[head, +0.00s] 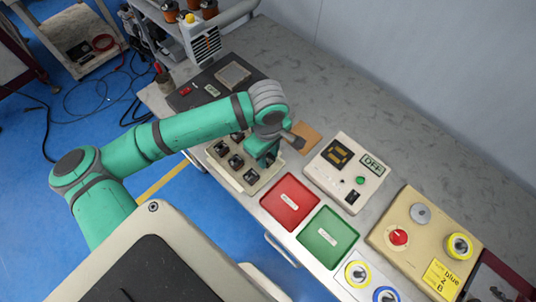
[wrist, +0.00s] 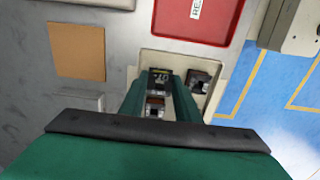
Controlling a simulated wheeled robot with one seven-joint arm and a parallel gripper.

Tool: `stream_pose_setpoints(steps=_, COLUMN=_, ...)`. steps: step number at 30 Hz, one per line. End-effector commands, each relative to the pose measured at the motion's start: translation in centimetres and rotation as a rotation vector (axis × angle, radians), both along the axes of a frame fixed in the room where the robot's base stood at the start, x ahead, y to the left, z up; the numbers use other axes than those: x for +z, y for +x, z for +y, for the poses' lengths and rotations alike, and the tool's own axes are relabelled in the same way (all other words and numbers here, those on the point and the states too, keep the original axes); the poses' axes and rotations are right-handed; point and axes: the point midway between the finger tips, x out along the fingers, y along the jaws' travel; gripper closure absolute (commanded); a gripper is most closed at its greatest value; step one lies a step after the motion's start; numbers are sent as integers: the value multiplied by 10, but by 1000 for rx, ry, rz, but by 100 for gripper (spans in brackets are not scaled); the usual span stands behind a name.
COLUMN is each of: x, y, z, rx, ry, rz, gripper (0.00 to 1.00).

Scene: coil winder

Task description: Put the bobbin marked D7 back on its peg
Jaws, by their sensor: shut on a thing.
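My gripper (head: 264,161) is low over the right part of a cream rack (head: 251,189) with several dark square holders. In the wrist view, the two green fingers (wrist: 160,92) are shut on a small dark bobbin with a brown winding (wrist: 155,102). A dark tag (wrist: 159,76) with pale characters, seemingly D7, shows between the fingertips. Another dark square holder (wrist: 199,81) on the rack is to the right of the fingers. The fingers hide much of the rack, and I cannot tell whether the bobbin touches a peg.
A red tray (head: 290,202) and a green tray (head: 328,237) lie to the right of the rack. A tan pad (head: 306,137) lies behind my gripper. A cream control box (head: 346,172) with a display stands further right. The bench's back strip is clear.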

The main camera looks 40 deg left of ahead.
Motion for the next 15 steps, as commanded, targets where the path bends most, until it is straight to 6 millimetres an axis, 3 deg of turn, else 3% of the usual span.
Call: stream_pose_setpoints(steps=15, x=-12, y=-1, z=1, rx=3, ry=-1, rz=0, gripper=96)
